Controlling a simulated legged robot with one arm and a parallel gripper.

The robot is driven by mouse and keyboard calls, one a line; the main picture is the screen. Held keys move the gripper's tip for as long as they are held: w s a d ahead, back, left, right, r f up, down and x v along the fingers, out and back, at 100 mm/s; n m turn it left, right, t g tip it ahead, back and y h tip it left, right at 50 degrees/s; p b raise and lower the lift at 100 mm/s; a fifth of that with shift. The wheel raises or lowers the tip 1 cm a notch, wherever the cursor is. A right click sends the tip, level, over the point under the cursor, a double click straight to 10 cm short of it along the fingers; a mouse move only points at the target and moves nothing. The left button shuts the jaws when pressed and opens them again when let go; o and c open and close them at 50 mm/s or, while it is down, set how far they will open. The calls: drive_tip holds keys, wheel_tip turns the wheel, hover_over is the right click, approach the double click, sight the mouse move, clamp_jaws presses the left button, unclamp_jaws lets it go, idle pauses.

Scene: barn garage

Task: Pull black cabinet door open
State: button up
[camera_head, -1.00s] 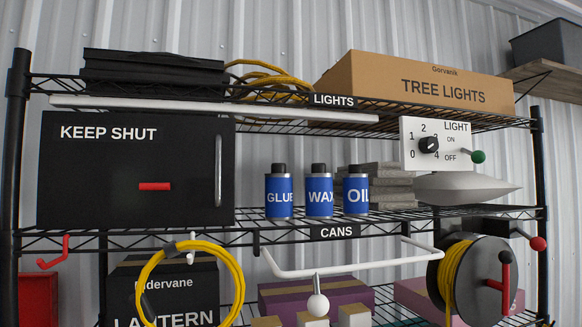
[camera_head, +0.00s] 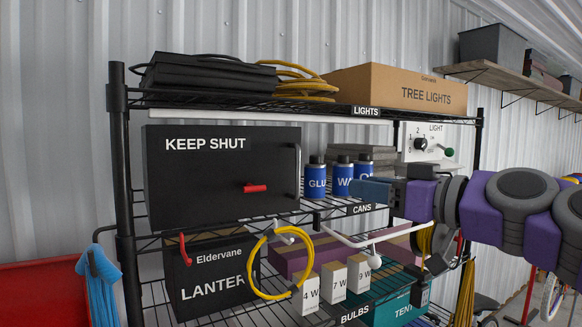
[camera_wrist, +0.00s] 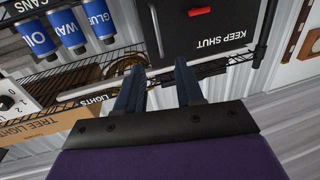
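The black cabinet (camera_head: 215,175), lettered KEEP SHUT, sits on the middle shelf at the left with its door closed. A thin vertical metal handle (camera_head: 297,172) runs along the door's right edge, and a red latch or knob (camera_head: 255,188) lies horizontal on its front. My gripper (camera_head: 368,190) is to the right of the cabinet, in front of the blue cans and apart from the handle. The wrist view is upside down; my gripper's fingers (camera_wrist: 156,74) are spread with nothing between them. The handle (camera_wrist: 156,30) shows ahead of them, beside the cabinet (camera_wrist: 228,28).
Blue cans (camera_head: 316,179) stand right of the cabinet, near my gripper. A light switch box (camera_head: 421,143) is farther right. A red bin (camera_head: 42,295) stands at lower left.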

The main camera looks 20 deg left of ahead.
drive_tip(key=w+d, duration=0.1)
drive_tip(key=d, duration=0.1)
drive_tip(key=p, duration=0.2)
approach(283, 172)
drive_tip(key=a, duration=0.2)
drive_tip(key=x, duration=0.2)
drive_tip(key=w+p+x, duration=0.1)
drive_tip(key=x, duration=0.1)
drive_tip(key=shift+w+f, duration=0.1)
drive_tip(key=shift+a, duration=0.15)
drive_tip(key=shift+c, duration=0.3)
drive_tip(key=d, duration=0.2)
drive_tip(key=shift+w+d, duration=0.1)
drive_tip(key=shift+d, duration=0.15)
drive_tip(key=c, duration=0.5)
drive_tip(key=shift+s+d+r, duration=0.15)
drive_tip(key=shift+s+r, duration=0.05)
drive_tip(key=shift+r, duration=0.1)
drive_tip(key=shift+c, duration=0.5)
drive_tip(key=shift+w+a, duration=0.1)
drive_tip(key=shift+a, duration=0.3)
clamp_jaws()
drive_tip(key=shift+f, duration=0.1)
